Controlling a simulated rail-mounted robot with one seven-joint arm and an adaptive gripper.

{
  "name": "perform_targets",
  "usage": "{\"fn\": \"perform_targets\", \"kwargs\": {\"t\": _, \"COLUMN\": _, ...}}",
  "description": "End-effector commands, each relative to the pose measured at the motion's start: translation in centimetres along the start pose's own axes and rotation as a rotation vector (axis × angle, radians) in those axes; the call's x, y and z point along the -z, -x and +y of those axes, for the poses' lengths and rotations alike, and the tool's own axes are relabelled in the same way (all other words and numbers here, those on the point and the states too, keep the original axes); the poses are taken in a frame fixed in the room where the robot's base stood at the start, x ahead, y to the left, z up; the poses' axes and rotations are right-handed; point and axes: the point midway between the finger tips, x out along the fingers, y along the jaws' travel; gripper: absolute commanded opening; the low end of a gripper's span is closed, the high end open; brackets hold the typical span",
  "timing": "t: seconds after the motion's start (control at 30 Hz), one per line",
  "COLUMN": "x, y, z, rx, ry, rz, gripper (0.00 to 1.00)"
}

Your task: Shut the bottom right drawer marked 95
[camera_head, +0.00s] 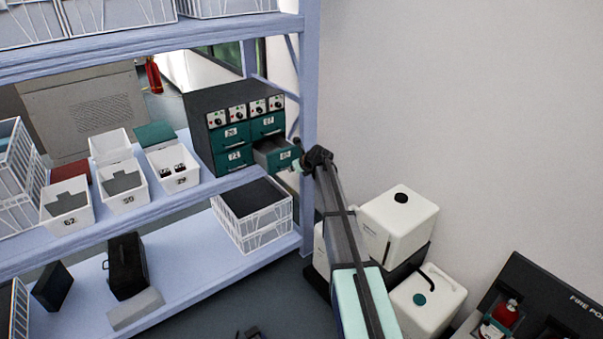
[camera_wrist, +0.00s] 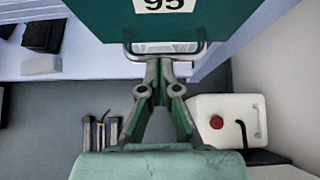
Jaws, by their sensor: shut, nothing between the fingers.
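The dark cabinet (camera_head: 222,93) with green drawers stands on the middle shelf. In the wrist view the green drawer front (camera_wrist: 205,18) carries the label 95 and a metal handle (camera_wrist: 190,49). My gripper (camera_head: 300,165) is in front of this drawer. In the wrist view my gripper (camera_wrist: 165,65) is shut and empty, its fingertips together at the handle's middle. I cannot tell whether they touch it.
The shelf upright (camera_head: 309,110) stands just right of the drawer. White bins (camera_head: 172,167) stand left of the cabinet. A white wire crate (camera_head: 250,230) is on the shelf below. White canisters (camera_head: 398,225) stand on the floor at right.

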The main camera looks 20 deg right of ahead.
Motion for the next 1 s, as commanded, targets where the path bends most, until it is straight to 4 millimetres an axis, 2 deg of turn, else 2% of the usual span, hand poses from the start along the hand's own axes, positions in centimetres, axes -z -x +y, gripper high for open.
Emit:
{"fn": "perform_targets", "kwargs": {"t": 0.03, "x": -1.6, "y": -1.5, "z": -0.3, "rx": -0.002, "ry": 0.0, "rz": 0.001, "gripper": 0.0}}
{"fn": "perform_targets", "kwargs": {"t": 0.1, "x": -2.9, "y": -3.0, "z": -0.3, "rx": -0.002, "ry": 0.0, "rz": 0.001, "gripper": 0.0}}
{"fn": "perform_targets", "kwargs": {"t": 0.4, "x": -7.0, "y": -8.2, "z": -0.3, "rx": -0.001, "ry": 0.001, "rz": 0.001, "gripper": 0.0}}
{"fn": "perform_targets", "kwargs": {"t": 0.6, "x": -8.0, "y": -9.6, "z": -0.3, "rx": 0.0, "ry": -0.001, "rz": 0.0, "gripper": 0.0}}
{"fn": "perform_targets", "kwargs": {"t": 1.0, "x": -8.2, "y": -9.9, "z": -0.2, "rx": 0.0, "ry": -0.001, "rz": -0.001, "gripper": 0.0}}
